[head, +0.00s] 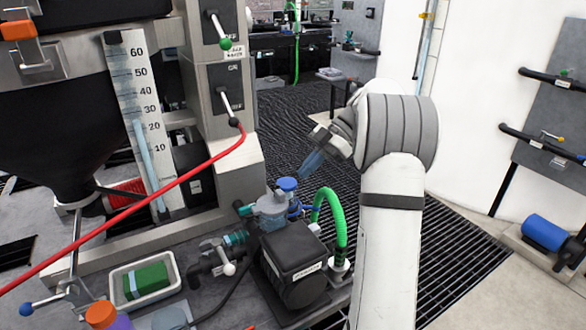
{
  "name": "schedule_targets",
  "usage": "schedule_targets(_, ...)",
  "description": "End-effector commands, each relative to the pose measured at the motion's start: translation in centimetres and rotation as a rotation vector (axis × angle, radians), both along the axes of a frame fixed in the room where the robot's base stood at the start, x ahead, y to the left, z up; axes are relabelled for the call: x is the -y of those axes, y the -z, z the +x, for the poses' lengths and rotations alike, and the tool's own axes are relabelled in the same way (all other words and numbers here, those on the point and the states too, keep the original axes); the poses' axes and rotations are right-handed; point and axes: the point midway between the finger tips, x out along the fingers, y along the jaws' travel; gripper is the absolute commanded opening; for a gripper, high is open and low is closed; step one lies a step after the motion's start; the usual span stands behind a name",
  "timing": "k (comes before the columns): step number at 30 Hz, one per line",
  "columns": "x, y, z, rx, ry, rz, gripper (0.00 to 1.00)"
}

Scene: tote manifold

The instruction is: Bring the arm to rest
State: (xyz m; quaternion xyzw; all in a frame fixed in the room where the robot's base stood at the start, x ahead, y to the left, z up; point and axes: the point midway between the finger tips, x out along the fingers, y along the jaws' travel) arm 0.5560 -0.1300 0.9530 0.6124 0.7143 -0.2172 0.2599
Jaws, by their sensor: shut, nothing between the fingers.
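My white and grey arm rises from the bottom right of the head view and bends at a large grey joint. The fingers look shut and hold nothing. Part of the wrist is hidden behind the arm's joint.
A grey machine (222,100) with levers stands left of my gripper. A black box (292,262), a green hose (330,204) and a white tray (172,283) with a green block (146,281) are below. A red hose (150,202) crosses the left. Dark grated floor (290,120) lies open behind.

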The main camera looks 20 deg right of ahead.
Motion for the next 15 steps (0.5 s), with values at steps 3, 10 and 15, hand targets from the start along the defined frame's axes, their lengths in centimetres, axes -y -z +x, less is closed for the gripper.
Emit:
schedule_targets(3, 2.0, 0.6, 0.3, 0.001, -0.001, 0.000, 0.00)
schedule_targets(10, 3.7, 1.2, 0.6, 0.003, -0.003, -0.001, 0.00)
schedule_targets(15, 3.6, 1.0, 0.6, -0.003, 0.000, -0.006, 0.00)
